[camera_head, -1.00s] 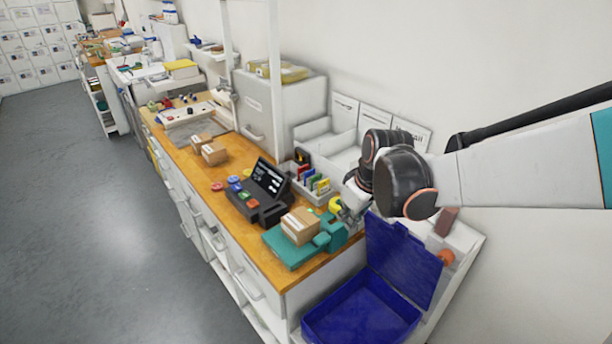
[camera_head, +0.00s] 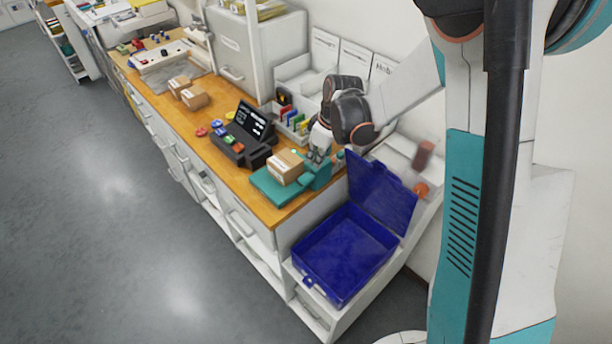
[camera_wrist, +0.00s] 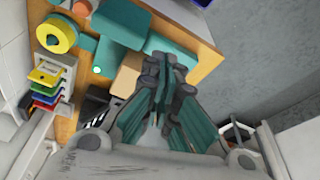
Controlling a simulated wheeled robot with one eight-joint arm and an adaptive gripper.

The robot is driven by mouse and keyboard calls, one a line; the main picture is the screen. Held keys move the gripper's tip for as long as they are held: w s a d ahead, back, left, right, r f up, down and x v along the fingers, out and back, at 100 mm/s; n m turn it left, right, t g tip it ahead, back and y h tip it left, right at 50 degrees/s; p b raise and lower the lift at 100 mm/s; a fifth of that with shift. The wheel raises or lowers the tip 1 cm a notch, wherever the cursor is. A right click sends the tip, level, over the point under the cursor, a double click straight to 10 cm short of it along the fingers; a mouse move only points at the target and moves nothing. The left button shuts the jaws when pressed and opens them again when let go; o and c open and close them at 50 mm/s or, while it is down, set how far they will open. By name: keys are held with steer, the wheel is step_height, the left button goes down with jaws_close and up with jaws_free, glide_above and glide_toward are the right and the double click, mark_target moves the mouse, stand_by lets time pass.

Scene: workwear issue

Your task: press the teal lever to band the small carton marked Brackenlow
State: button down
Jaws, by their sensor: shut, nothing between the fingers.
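The teal banding machine (camera_head: 268,187) stands at the near end of the wooden counter, with a small brown carton (camera_head: 286,167) on its plate. The carton's label is too small to read. The raised teal part (camera_head: 318,178) is beside the carton, and I cannot pick out the lever from it for sure. My gripper (camera_head: 317,157) is shut and empty, above and beside that teal part. In the wrist view my gripper (camera_wrist: 168,66) partly covers the carton (camera_wrist: 127,76) and teal plate (camera_wrist: 170,45). Whether it touches anything is unclear.
An open blue crate (camera_head: 345,250) stands right of the counter end. A black terminal (camera_head: 247,138), a rack of coloured cards (camera_head: 292,122) and two more cartons (camera_head: 194,98) are on the counter. A yellow roll (camera_wrist: 57,33) is near the machine.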

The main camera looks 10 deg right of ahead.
mark_target(310, 179)
steer(key=shift+f, duration=0.15)
steer(key=shift+b+x, duration=1.7)
steer(key=shift+x, duration=1.65)
step_height(310, 179, down, 4)
steer(key=b, duration=0.3)
steer(key=shift+f+b, duration=0.15)
steer(key=shift+b, duration=0.25)
steer(key=shift+r, duration=0.25)
steer(key=shift+s+d+r, duration=0.25)
steer(key=shift+s+d, duration=0.2)
steer(key=shift+d, duration=0.1)
steer(key=shift+s+d+r, duration=0.25)
steer(key=shift+s+d, duration=0.2)
steer(key=shift+d, duration=0.15)
steer(key=shift+r, duration=0.1)
